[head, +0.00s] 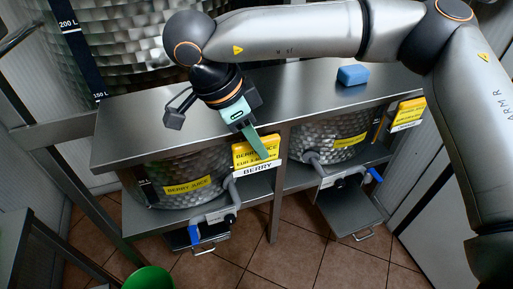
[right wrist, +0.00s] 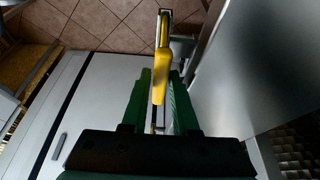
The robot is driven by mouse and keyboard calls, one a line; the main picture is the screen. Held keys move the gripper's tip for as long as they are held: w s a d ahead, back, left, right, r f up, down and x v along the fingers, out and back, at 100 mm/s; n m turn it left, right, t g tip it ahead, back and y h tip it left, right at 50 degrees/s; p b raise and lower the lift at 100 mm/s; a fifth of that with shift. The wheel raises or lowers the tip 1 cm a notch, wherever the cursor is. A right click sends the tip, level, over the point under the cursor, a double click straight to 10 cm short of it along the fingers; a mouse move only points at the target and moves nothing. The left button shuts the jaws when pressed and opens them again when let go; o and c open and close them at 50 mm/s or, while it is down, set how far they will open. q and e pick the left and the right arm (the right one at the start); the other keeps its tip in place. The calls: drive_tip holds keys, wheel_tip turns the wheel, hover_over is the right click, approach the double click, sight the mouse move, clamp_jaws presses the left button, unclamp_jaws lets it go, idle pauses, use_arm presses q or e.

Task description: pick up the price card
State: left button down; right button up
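In the right wrist view the card (right wrist: 161,72) shows edge-on between the two green fingers (right wrist: 160,88). The fingers stand apart on either side, with gaps beside the card. My left gripper is not in view.
A blue block (head: 352,75) lies on the steel counter (head: 190,112). A second yellow card (head: 408,110) is at the counter's right. Hammered vats with taps (head: 215,217) stand underneath. A green round container (head: 149,279) is on the floor.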

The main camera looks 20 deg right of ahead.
drive_tip(key=shift+f, duration=0.1)
clamp_jaws()
idle(0.3)
drive_tip(key=shift+r, duration=0.6)
drive_tip(key=s+r+p, duration=0.4)
drive_tip(key=s+r, duration=1)
drive_tip(key=r, duration=0.2)
drive_tip(key=shift+r+p, duration=0.3)
drive_tip(key=shift+r, duration=0.1)
